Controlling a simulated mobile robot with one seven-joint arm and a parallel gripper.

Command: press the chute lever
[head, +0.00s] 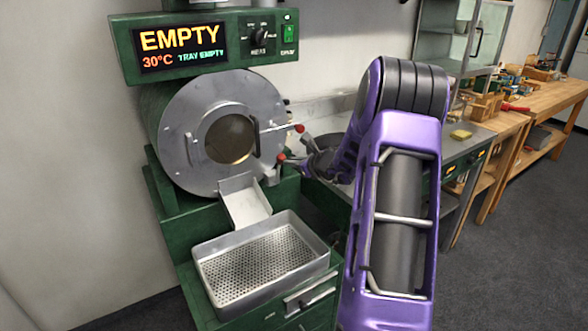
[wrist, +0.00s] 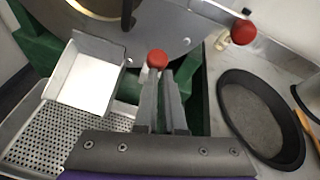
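The chute lever's red knob (head: 281,157) shows just right of the metal chute (head: 245,203), low on the roaster's front. In the wrist view the red knob (wrist: 157,59) is right at the tips of my gripper (wrist: 160,78), above the left finger. I cannot tell whether they touch. My gripper's fingers are close together and look shut, with nothing between them. In the head view my gripper (head: 293,163) is mostly hidden by my purple arm and points left at the knob. The chute also shows in the wrist view (wrist: 85,75). The lever's shaft is mostly hidden.
An empty perforated tray (head: 322,262) sits below the chute. The display (head: 180,46) reads EMPTY, 30°C, TRAY EMPTY. A dark pan (wrist: 228,95) lies on the counter to the right.

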